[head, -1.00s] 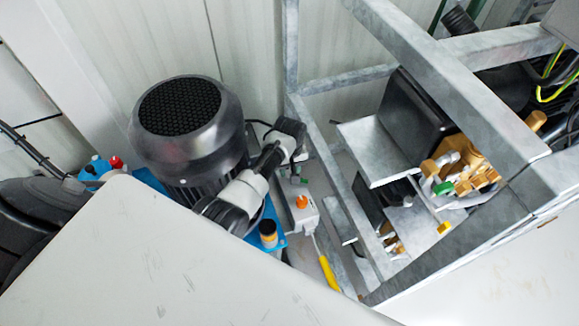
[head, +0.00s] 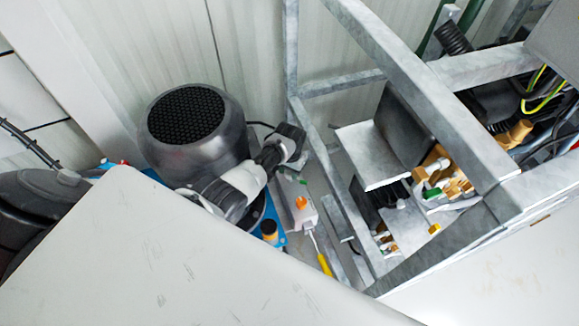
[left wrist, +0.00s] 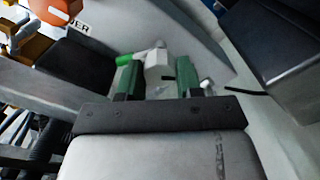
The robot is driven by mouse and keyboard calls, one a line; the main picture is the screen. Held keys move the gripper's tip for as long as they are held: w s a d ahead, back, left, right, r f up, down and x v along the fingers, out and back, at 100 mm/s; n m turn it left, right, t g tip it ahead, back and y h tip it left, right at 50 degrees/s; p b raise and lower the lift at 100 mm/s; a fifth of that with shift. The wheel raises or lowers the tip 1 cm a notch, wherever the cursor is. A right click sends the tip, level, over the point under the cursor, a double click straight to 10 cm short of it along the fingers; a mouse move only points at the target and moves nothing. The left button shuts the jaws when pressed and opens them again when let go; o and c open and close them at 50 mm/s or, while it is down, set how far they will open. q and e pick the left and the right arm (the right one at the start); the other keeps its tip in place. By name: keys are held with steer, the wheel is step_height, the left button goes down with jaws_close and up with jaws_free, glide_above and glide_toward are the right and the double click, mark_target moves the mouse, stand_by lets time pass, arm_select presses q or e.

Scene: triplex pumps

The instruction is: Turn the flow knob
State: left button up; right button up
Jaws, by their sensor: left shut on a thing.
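My left gripper (head: 292,172) reaches down behind the white box with the orange knob (head: 301,203), and its fingertips are small in the head view. In the left wrist view the gripper (left wrist: 157,75) shows two dark green fingers on either side of a small white piece, which seems to be the flow knob (left wrist: 157,62). The gripper is shut on it. How far the knob is turned cannot be told. My right gripper is not in view.
A large dark motor (head: 190,120) stands left of my arm. A grey metal frame (head: 425,85) with brass fittings (head: 450,178) is on the right. A yellow-handled tool (head: 324,264) lies below the box. A white surface (head: 150,255) fills the lower left.

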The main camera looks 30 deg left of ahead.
arm_select(q)
steer(key=shift+m+p, duration=0.4)
steer(key=shift+m, duration=1.7)
steer(key=o, duration=0.9)
step_height(320, 180, up, 11)
steer(key=p, duration=0.4)
steer(key=shift+f, duration=0.1)
